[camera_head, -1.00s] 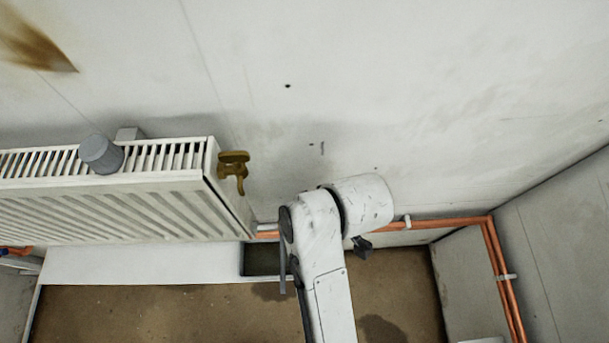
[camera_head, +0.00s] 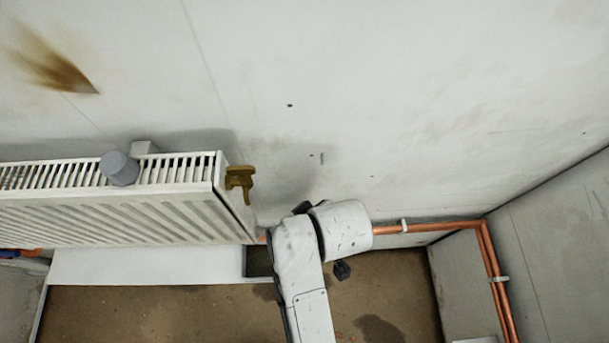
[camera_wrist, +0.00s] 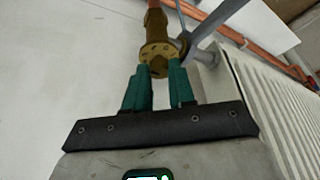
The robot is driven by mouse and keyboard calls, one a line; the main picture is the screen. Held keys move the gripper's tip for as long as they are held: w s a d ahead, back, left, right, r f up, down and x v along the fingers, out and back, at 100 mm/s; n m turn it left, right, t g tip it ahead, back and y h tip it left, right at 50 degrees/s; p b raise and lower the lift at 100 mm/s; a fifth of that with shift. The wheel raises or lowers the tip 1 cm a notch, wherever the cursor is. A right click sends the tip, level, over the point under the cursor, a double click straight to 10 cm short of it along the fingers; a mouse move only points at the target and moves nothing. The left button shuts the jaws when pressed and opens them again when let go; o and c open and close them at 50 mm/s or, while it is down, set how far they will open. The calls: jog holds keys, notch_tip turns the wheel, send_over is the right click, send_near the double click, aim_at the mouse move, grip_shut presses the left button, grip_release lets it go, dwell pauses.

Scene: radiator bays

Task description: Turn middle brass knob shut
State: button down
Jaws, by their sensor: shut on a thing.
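In the head view, my white arm hides the gripper and this knob. I cannot tell which knob is the middle one from these views.
The white radiator (camera_head: 120,205) stands left of my arm in the head view, with a grey cap (camera_head: 119,168) on top. Copper pipes (camera_head: 450,227) run along the wall base to the right corner.

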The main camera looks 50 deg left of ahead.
jog(key=m+p, duration=0.1)
jog(key=m, duration=0.1)
jog(key=m+t+p, duration=0.1)
jog(key=shift+s+r+m+h, duration=0.1)
jog(key=shift+s+m+h, duration=0.1)
jog(key=shift+m+h, duration=0.15)
jog(key=m, duration=0.2)
jog(key=m+t, duration=0.1)
jog(key=shift+s+a+m+h+p, duration=0.15)
jog(key=shift+m+h+p, duration=0.1)
jog(key=shift+m+p, duration=0.15)
jog(key=m, duration=0.2)
jog(key=m+t+h, duration=0.1)
jog(key=m, duration=0.1)
jog(key=shift+a+m+t, duration=0.1)
jog(key=shift+m+t, duration=0.15)
jog(key=shift+t, duration=0.05)
jog(key=shift+a+m+t+h, duration=0.15)
jog(key=shift+m+h, duration=0.35)
jog(key=shift+m, duration=0.6)
jog(key=shift+m+t+h, duration=0.15)
jog(key=shift+m+h, duration=0.35)
jog(key=shift+m, duration=0.6)
jog(key=c, duration=1)
grip_release()
jog(key=shift+o, duration=0.2)
jog(key=shift+s, duration=0.1)
